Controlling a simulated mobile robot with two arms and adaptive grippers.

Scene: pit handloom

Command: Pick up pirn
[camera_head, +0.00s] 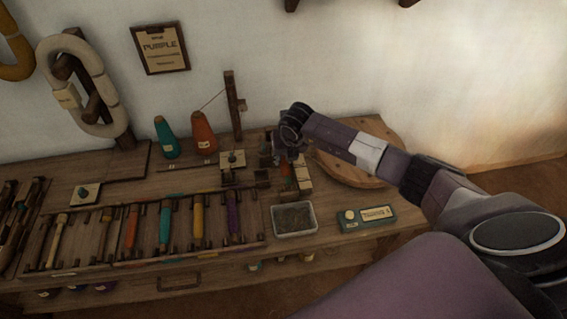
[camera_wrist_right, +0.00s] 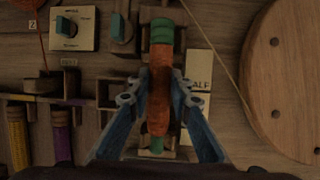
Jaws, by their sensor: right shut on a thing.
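An orange pirn (camera_wrist_right: 161,70) with green ends runs upright through the middle of the right wrist view. My right gripper (camera_wrist_right: 160,88) is shut on it, with one blue finger on each side. In the head view my right gripper (camera_head: 285,152) is over the back right of the wooden bench, and the pirn is small and partly hidden beneath it. I cannot tell whether the pirn touches the fixture below it. My left gripper is not in view.
A rack (camera_head: 150,262) with several coloured pirns lies at the bench front. A grey tray (camera_head: 294,233) and a green device (camera_head: 367,219) stand right of it. Teal (camera_head: 166,140) and orange cones (camera_head: 204,136) stand behind. A round wooden board (camera_wrist_right: 290,95) lies to the right.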

